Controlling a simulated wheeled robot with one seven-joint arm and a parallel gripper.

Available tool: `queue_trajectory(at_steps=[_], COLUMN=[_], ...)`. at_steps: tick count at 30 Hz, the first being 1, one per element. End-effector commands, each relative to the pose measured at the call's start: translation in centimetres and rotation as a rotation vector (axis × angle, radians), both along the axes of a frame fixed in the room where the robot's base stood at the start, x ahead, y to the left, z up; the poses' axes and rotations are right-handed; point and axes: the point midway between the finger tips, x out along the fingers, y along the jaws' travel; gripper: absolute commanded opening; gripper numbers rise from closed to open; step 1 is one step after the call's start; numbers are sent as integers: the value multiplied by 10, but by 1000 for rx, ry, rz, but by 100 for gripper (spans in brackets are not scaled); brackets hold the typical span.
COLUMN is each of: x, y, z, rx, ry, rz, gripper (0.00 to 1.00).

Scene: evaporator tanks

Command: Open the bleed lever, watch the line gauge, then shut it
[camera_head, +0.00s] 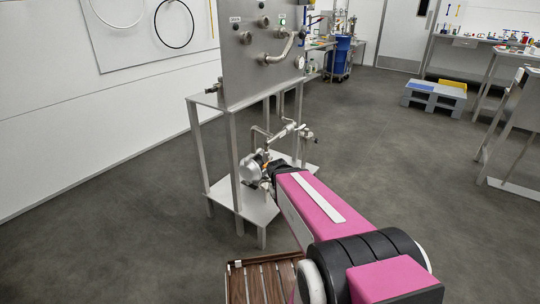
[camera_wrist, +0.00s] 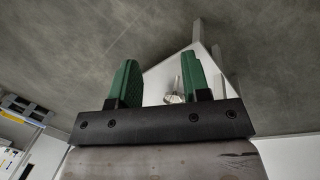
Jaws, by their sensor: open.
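My gripper (camera_wrist: 160,76) is open, with its two green fingers apart and nothing held between them. A small metallic fitting (camera_wrist: 174,97) shows beyond the fingers, over a white surface; I cannot tell what it is. In the head view my arm reaches to the pipework (camera_head: 288,131) under the upright panel (camera_head: 236,72), and my fingertips cannot be made out there. A small round white dial (camera_head: 299,63), which looks like the line gauge, is at the panel's right edge; its reading is too small to tell. I cannot pick out the bleed lever.
The panel stands on a grey metal frame (camera_head: 234,150) with a low shelf (camera_head: 225,193). A slatted brown wooden platform (camera_head: 262,284) lies at the bottom. A blue bin (camera_head: 341,57) and a grey step (camera_head: 432,98) stand farther back.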

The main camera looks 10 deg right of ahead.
Motion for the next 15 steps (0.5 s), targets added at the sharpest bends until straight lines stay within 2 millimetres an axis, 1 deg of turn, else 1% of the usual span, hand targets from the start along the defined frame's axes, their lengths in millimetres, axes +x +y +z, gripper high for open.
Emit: queue_trajectory(at_steps=[1,3,5,9,12,15], x=[14,27,40,74,101,128], y=[-2,-7,-10,-12,-7,4], z=[-7,-13,-18,-23,-24,-23], rx=[-69,-175,-271,-511,-687,-868], ry=[10,26,43,96,144,200], rz=[73,181,280,523,693,860], gripper=[43,43,43,43,43,43])
